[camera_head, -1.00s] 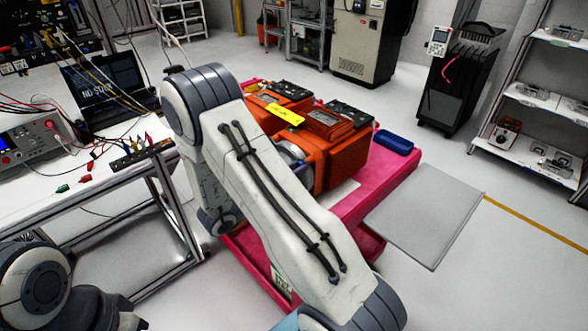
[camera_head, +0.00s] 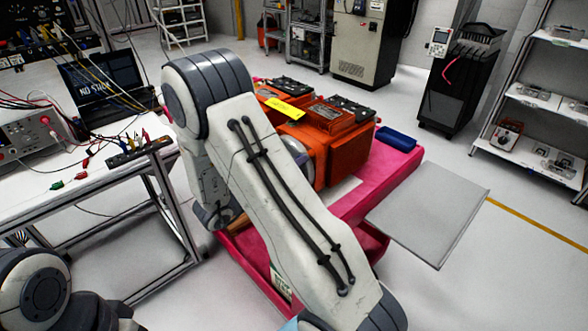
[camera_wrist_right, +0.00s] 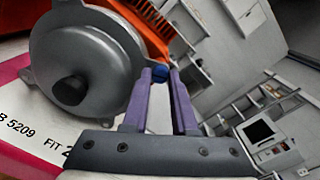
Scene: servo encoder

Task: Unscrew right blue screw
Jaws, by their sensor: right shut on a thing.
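The orange servo motor (camera_head: 335,150) sits on the pink cart (camera_head: 395,185). In the right wrist view, its round grey end cover (camera_wrist_right: 85,55) fills the upper left, with a dark knob (camera_wrist_right: 70,90) on its face. The right blue screw (camera_wrist_right: 160,71) is at the cover's right edge. My right gripper (camera_wrist_right: 160,76) has purple fingers shut on this screw; the fingertips hide part of it. In the head view, my right arm crosses the middle and hides its gripper and the screw. Only part of my left arm shows at lower left; its gripper is out of view.
Other orange units and a yellow tag (camera_head: 285,110) are on the cart. A blue case (camera_head: 396,138) lies at its right end. A grey panel (camera_head: 430,210) extends right of the cart. A workbench (camera_head: 75,190) with instruments and wires stands left.

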